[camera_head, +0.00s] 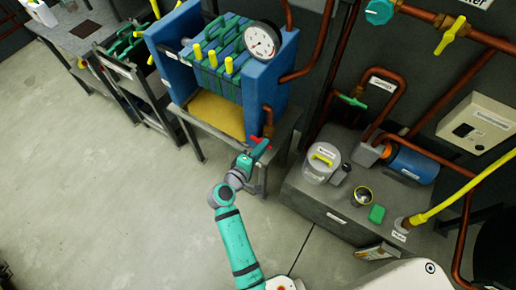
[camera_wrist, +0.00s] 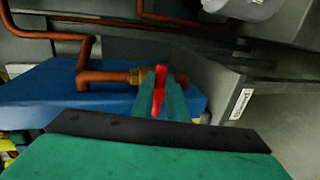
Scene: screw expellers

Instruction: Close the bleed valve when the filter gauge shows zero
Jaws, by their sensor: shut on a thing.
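The filter gauge (camera_head: 262,41) is a round white dial with a dark rim at the top of the blue filter press (camera_head: 259,84). Its reading is too small to tell for sure. The valve's red handle (camera_head: 261,140) is low at the press's right front, at the end of a copper pipe (camera_head: 268,118). My gripper (camera_head: 260,150) is shut on the red handle. In the wrist view the red handle (camera_wrist: 160,88) stands between my teal fingers, across the line of the copper pipe (camera_wrist: 105,77) and its brass fitting. The fingers hide part of the valve.
A grey cabinet (camera_head: 335,214) with a clear lidded jar (camera_head: 321,162), a small cup (camera_head: 362,196) and a green block (camera_head: 377,214) stands right of my arm. The press's table leg (camera_head: 262,180) is close to my gripper. The floor at left (camera_head: 90,190) is clear.

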